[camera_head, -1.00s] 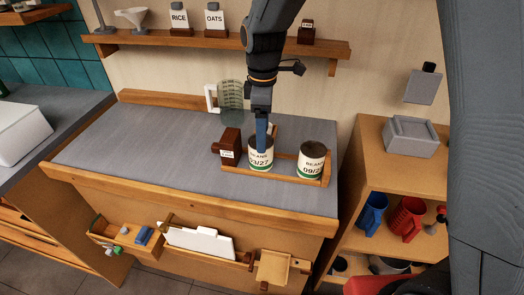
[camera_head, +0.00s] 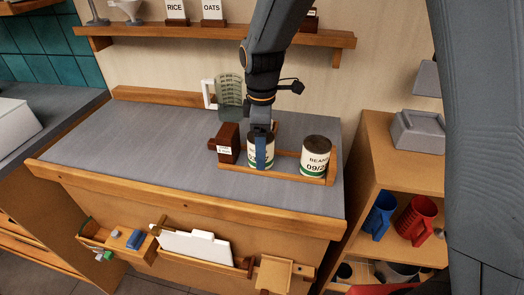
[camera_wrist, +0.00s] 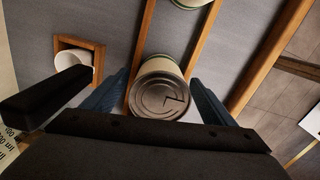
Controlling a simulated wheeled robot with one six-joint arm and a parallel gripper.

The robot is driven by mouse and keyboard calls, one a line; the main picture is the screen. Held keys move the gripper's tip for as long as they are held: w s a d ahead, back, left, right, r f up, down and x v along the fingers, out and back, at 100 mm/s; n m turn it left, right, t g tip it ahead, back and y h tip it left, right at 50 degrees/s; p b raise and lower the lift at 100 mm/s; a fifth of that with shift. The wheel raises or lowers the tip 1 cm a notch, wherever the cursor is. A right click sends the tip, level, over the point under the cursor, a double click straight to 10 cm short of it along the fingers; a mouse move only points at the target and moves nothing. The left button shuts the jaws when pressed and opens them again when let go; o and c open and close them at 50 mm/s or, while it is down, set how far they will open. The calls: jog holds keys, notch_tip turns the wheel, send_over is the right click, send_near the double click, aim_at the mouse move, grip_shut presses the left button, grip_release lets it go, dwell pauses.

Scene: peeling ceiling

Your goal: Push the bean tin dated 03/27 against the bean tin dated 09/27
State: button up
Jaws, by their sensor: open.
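The bean tin dated 03/27 (camera_head: 252,147) stands upright on the counter inside a low wooden frame, its date now covered by my finger in the head view. The bean tin dated 09/27 (camera_head: 316,158) stands upright to its right, with a clear gap between them. My gripper (camera_head: 262,150) is open and lowered at the 03/27 tin, a blue finger in front of its label. In the wrist view the 03/27 tin's lid (camera_wrist: 161,97) lies between my two spread fingers; whether they touch it I cannot tell. The 09/27 tin (camera_wrist: 190,3) is partly cut off at the top.
A dark brown box (camera_head: 227,142) with a white label stands close left of the 03/27 tin. A measuring jug (camera_head: 229,98) stands behind. The wooden frame's front rail (camera_head: 285,175) runs before both tins. The counter's left side is bare.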

jog(key=c, duration=1.3)
jog(key=shift+o, duration=0.2)
jog(key=shift+s+d+p, duration=0.2)
jog(key=shift+d+p, duration=0.1)
jog(key=shift+d, duration=0.7)
jog(key=shift+s+d+p, duration=0.2)
jog(key=shift+d+p, duration=0.05)
jog(key=shift+d, duration=0.75)
jog(key=shift+s+d+p, duration=0.2)
jog(key=shift+d+p, duration=0.1)
jog(key=shift+d, duration=0.7)
jog(key=shift+s+d, duration=0.15)
jog(key=shift+d, duration=0.55)
jog(key=shift+p, duration=0.45)
jog(key=o, duration=1.3)
jog(key=shift+c, duration=0.2)
jog(key=shift+r, duration=0.1)
notch_tip(320, 180, up, 8)
jog(key=b, duration=0.1)
jog(key=shift+b, duration=0.4)
